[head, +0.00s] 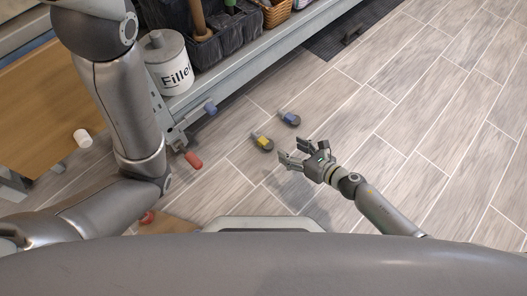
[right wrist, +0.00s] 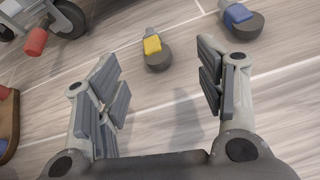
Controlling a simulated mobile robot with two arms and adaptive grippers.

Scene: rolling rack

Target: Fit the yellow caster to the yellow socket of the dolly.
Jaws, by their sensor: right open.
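The yellow caster (head: 262,143) lies on the tiled floor, with a dark wheel and a yellow band. It also shows in the right wrist view (right wrist: 152,45), beyond and roughly between my fingertips. My right gripper (head: 291,153) is open and empty, just right of the yellow caster and apart from it. Its two fingers show in the right wrist view (right wrist: 158,78). The grey rolling rack (head: 262,50), apparently the dolly, stands at upper left; I cannot make out a yellow socket on it. My left arm crosses the left side; its gripper is outside the picture.
A blue caster (head: 289,119) lies beyond the yellow one. A red cylinder (head: 193,159) and a blue cylinder (head: 210,108) stick out near the rack's corner. The rack bears a white can (head: 168,65) and a dark crate (head: 228,42). The floor at right is clear.

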